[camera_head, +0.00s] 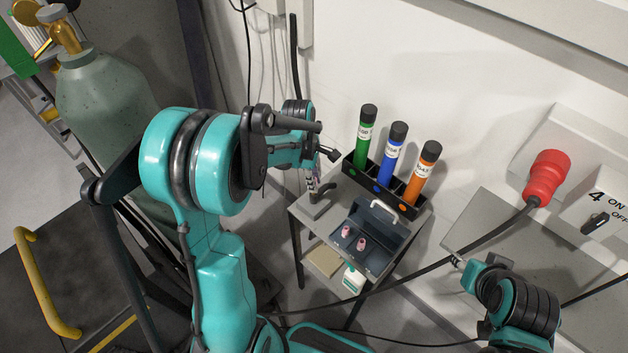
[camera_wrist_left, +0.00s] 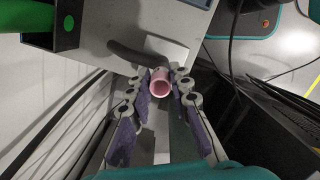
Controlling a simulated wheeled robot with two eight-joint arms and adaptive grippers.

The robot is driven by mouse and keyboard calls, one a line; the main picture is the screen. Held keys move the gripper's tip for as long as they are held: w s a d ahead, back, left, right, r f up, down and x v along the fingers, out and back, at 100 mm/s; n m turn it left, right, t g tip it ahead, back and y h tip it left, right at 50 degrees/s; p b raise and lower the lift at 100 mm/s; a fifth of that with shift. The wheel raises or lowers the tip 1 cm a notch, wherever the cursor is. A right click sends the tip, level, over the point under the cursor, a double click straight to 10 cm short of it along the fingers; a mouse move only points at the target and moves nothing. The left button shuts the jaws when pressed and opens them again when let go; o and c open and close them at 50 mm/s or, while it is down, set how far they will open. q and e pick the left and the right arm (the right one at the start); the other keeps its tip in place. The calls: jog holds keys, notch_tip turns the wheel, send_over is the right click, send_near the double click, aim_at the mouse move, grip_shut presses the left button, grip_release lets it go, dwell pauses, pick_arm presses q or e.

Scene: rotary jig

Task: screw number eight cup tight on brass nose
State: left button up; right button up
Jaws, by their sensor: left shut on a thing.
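In the left wrist view a pink cup (camera_wrist_left: 160,82) sits between the purple-padded fingers of my left gripper (camera_wrist_left: 160,92), its round open end facing the camera. The gripper is shut on it. A dark curved torch (camera_wrist_left: 127,54) meets the cup's far side; the brass nose is hidden, so I cannot tell how well they are seated. In the head view my left gripper (camera_head: 312,182) points down over the torch (camera_head: 325,189) on its small grey stand (camera_head: 316,208), partly hidden by my arm. My right gripper (camera_head: 458,261) is small at lower right; its jaws are unclear.
An open grey case (camera_head: 385,230) on the cart holds two pink cups (camera_head: 361,243). Behind it a black rack (camera_head: 350,168) holds green, blue and orange tubes. A gas cylinder (camera_head: 100,95) stands at left. A cable runs from a red plug (camera_head: 546,172) across the cart's front.

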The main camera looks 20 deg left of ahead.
pick_arm(q)
jog(key=shift+f+b, duration=1.35)
jog(key=shift+f, duration=0.1)
dwell(0.7)
jog(key=m, duration=0.4)
jog(key=shift+g+b, duration=0.3)
jog(key=shift+b, duration=0.1)
jog(key=m, duration=0.3)
jog(key=shift+m, duration=0.4)
jog(key=m, duration=0.3)
jog(key=shift+g+y+b, duration=0.3)
jog(key=shift+g+b, duration=0.05)
jog(key=shift+g, duration=0.05)
jog(key=m, duration=0.5)
jog(key=shift+g+y+b, duration=0.3)
jog(key=o, duration=1)
